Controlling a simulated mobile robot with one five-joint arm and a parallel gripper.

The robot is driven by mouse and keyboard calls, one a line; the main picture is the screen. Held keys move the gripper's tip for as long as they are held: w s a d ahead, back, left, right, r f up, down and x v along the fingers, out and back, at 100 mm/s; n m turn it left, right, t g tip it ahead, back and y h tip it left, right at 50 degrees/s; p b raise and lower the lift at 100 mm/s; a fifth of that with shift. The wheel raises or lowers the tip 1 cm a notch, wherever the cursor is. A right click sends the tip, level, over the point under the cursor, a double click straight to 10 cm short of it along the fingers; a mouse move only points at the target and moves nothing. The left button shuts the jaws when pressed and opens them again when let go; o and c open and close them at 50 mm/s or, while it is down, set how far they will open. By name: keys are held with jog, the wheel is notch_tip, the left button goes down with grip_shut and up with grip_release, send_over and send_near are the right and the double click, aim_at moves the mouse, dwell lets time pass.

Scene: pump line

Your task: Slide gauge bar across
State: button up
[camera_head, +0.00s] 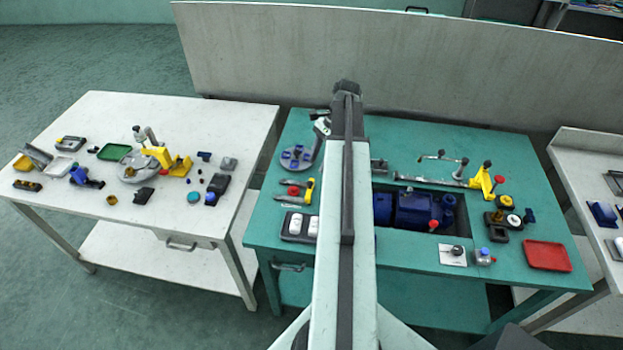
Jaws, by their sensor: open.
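A slim grey bar (428,182) lies along the back of the recess in the green bench (400,140), right of my arm; it may be the gauge bar, but I cannot be sure. A thin handled rod (440,157) lies just behind its right half. A yellow bracket (481,180) with a dark knob stands at its right end. The bar's left end is near my arm, which hides part of the bench there. My own pale arm runs up the middle of the picture.
A blue pump (413,208) sits in the recess. A red tray (547,255) lies at the right front. A round grey plate (298,157) and a switch box (299,226) are left of my arm. A cluttered white table (235,115) stands left; a grey panel (400,65) stands behind.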

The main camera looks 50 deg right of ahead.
aim_at(310, 182)
jog(key=b+x, duration=0.7)
jog(key=x, duration=0.1)
jog(key=shift+r, duration=0.1)
grip_shut()
dwell(1.2)
